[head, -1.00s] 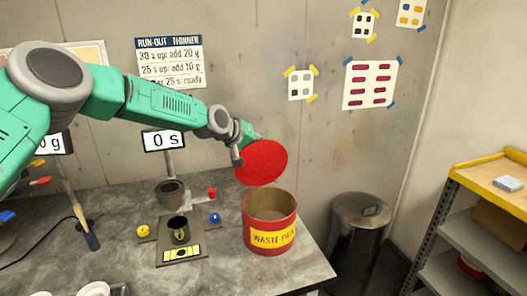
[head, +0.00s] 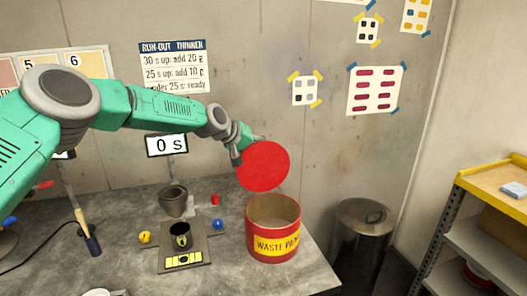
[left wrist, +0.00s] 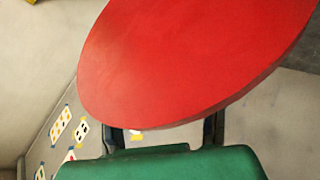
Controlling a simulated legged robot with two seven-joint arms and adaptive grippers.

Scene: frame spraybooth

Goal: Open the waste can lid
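The waste can (head: 272,243) is a red drum with a yellow "WASTE PAINT" label, upright near the table's right edge. Its mouth is uncovered and its inside shows. The round red lid (head: 264,166) stands raised and steeply tilted above the can's back edge; I cannot tell whether it touches the rim. My left gripper (head: 240,155) is at the lid's upper left, partly behind it. In the left wrist view the lid (left wrist: 190,60) fills the upper middle. The gripper's dark fingers (left wrist: 164,134) stand wide apart, their tips hidden by the lid. My right gripper is out of view.
A dark cup (head: 181,236) on a stand, a grey cup (head: 173,201) behind it, and small yellow, blue and red pieces lie left of the can. A metal bin (head: 362,228) stands right of the table, a shelf (head: 480,225) farther right. The table's front right is clear.

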